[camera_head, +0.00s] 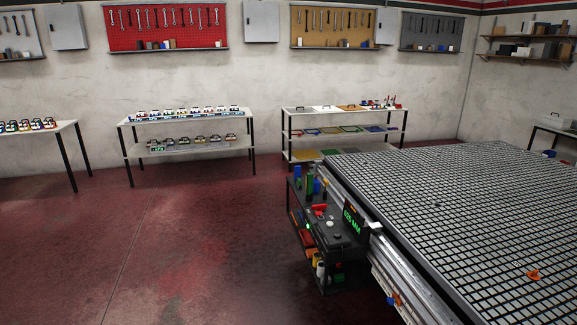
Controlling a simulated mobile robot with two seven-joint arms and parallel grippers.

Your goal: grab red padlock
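I cannot single out a red padlock with certainty. Small red items (391,101) stand on the top right of the back shelf rack (330,108), too small to identify. Another small red item (319,207) lies on top of the dark tool cart (322,232) beside the grid table, and its shape is unclear. An orange-red piece (533,274) lies on the grid table (450,200). Neither of my grippers is in view.
A white two-level shelf table (185,118) with several devices stands at the back, and another white table (40,128) at the left. Tool boards hang on the wall. The red floor (180,240) is clear at the left and centre. The grid table fills the right.

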